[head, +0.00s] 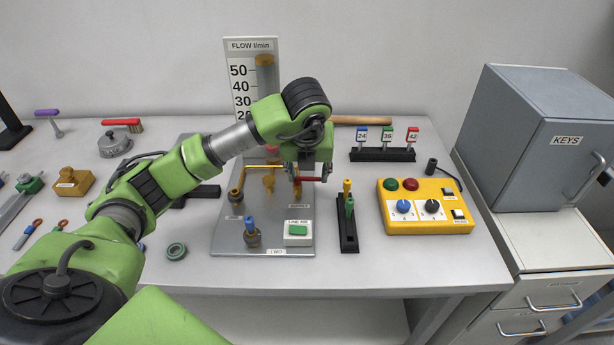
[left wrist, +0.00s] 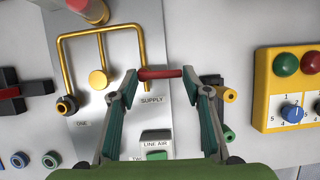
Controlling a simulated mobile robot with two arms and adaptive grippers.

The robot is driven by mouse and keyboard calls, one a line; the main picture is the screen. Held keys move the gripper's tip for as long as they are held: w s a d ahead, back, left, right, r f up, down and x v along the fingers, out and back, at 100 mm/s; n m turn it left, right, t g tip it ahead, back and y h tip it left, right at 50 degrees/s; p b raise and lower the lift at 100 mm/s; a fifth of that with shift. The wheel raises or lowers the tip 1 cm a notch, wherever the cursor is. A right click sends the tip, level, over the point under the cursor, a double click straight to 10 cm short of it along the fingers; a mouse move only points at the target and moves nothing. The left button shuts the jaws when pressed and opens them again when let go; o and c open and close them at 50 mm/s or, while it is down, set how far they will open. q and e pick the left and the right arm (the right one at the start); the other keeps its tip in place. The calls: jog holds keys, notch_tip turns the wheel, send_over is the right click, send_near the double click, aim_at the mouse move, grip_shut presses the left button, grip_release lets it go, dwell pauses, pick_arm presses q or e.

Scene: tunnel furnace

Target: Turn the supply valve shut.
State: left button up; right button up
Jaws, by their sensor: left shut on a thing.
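The supply valve's red handle (left wrist: 160,73) lies sideways between my left fingertips in the left wrist view, just above the SUPPLY label (left wrist: 152,99). My left gripper (left wrist: 160,75) is shut on it, one finger at each end. In the head view the red handle (head: 309,179) shows below my left wrist, and the gripper (head: 308,172) is partly hidden by its own arm. A brass pipe (left wrist: 101,30) runs down to the valve. The valve body is largely hidden. The flow gauge (head: 250,45) has its brass-coloured float above the 50 mark. My right gripper is not in view.
The LINE AIR box (head: 298,233) and a blue-topped fitting (head: 251,232) are on the front of the panel plate. A black rack with yellow and green pegs (head: 348,215) stands close right. Beyond it are a yellow control box (head: 428,220) and a grey KEYS cabinet (head: 535,140).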

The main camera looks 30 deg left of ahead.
pick_arm(q)
jog(key=shift+w+n, duration=0.1)
jog(key=shift+n, duration=0.3)
jog(key=o, duration=1.1)
jog(key=shift+r, duration=0.1)
jog(key=v, duration=1.1)
jog(key=shift+d+r, duration=0.2)
jog(key=shift+r, duration=0.2)
